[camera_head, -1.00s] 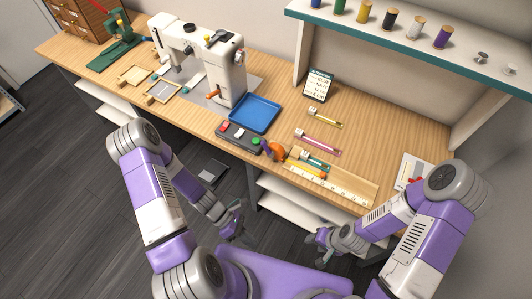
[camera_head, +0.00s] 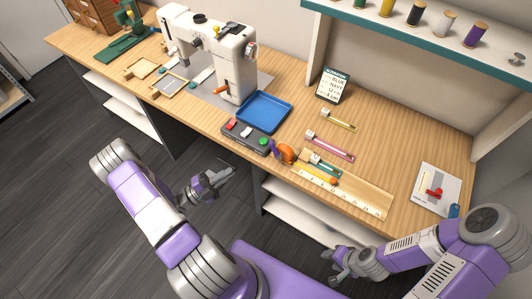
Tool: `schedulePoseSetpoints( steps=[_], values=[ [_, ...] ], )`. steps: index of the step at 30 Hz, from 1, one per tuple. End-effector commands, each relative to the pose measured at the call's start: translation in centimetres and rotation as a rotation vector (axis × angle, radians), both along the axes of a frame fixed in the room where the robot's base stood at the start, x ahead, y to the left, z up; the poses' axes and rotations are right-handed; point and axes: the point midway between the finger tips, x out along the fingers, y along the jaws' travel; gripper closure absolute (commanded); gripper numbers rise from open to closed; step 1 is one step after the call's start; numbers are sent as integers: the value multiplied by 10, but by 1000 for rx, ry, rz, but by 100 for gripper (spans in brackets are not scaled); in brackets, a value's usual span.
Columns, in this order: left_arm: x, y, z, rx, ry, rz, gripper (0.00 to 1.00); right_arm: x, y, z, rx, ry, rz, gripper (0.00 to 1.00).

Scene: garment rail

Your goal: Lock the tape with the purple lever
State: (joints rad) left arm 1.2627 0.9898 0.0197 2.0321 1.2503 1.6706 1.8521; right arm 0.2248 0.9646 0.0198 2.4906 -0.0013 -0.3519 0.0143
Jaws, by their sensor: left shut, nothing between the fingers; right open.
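The orange tape measure (camera_head: 287,154) sits on the table near the front edge, at the left end of the wooden ruler board (camera_head: 345,189). Its small purple lever (camera_head: 274,146) shows on the left side of the orange body; its exact position is too small to tell. My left gripper (camera_head: 229,171) is shut and empty, in front of the table edge, to the left of and lower in the picture than the tape. My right gripper (camera_head: 337,274) is open and empty, in front of the table and below the ruler board. Neither touches the tape.
A control box (camera_head: 246,137) with coloured buttons stands left of the tape, with a blue tray (camera_head: 264,112) behind it. Coloured strips, including a pink one (camera_head: 330,145), lie to the right. A sign (camera_head: 333,86) and a sewing machine (camera_head: 228,65) stand farther back.

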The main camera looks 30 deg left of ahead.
Motion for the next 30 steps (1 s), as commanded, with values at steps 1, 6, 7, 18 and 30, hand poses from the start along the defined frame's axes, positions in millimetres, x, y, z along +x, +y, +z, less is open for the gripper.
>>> schedulePoseSetpoints(
  steps=[1,6,7,18,30],
  values=[
    [0,0,0,-1,-1,-1,100,0,0,0,0,0,0,52],
    [1,-1,0,1,0,-3,100,0,0,0,0,0,0,52],
    [1,-1,0,1,-1,-4,100,0,0,0,0,0,0,52],
    [38,-28,13,2,-3,-9,100,0,0,-5,0,0,0,52],
    [98,-69,34,2,-2,-7,100,0,0,-16,0,0,0,52]
  ],
)
